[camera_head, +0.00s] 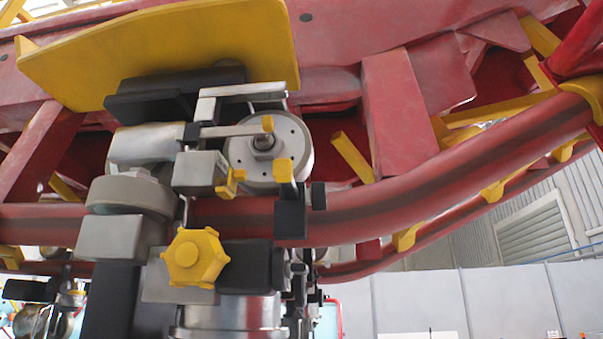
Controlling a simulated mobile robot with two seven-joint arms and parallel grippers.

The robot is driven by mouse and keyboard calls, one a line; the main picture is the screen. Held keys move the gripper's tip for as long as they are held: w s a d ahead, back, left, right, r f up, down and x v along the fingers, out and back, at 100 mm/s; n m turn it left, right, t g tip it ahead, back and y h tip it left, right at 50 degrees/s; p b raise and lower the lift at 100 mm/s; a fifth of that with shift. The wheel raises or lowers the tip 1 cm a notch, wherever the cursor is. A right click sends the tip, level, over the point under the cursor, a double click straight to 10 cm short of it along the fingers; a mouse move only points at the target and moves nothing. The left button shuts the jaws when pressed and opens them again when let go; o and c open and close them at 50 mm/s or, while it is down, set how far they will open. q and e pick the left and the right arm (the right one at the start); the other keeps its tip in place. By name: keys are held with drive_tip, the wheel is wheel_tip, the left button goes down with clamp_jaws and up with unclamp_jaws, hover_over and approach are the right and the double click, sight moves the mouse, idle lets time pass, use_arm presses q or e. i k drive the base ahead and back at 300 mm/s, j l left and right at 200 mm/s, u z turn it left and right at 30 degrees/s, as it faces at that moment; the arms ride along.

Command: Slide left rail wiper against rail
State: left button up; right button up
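A red tubular rail (400,208) runs from the left and curves up to the right, with a dark worn band along its side. A wheel assembly sits around it, with a pale road wheel (240,158) on top and a grey side wheel (130,196) at left. A black block (290,218) with a yellow tab (284,170) stands in front of the rail, right of the wheel. It may be the rail wiper; I cannot tell whether it touches the rail. A yellow lobed knob (195,258) sits below the rail. Neither gripper is identifiable in view.
A yellow plate (165,52) and the red car frame (395,110) hang over the assembly. A second red rail (425,238) with yellow brackets runs behind. Another wheel assembly (45,310) shows at lower left. The space at lower right, before the grey wall (500,300), is open.

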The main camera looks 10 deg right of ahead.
sight(283, 168)
drive_tip(key=k+l, duration=0.15)
drive_tip(key=j+z, duration=0.15)
drive_tip(key=j, duration=0.4)
drive_tip(key=j+z, duration=0.1)
drive_tip(key=j, duration=0.45)
drive_tip(key=k+j+z, duration=0.15)
drive_tip(key=j, duration=0.4)
drive_tip(key=j+z, duration=0.1)
drive_tip(key=j, duration=0.45)
drive_tip(key=k+j+z, duration=0.15)
drive_tip(key=j, duration=0.35)
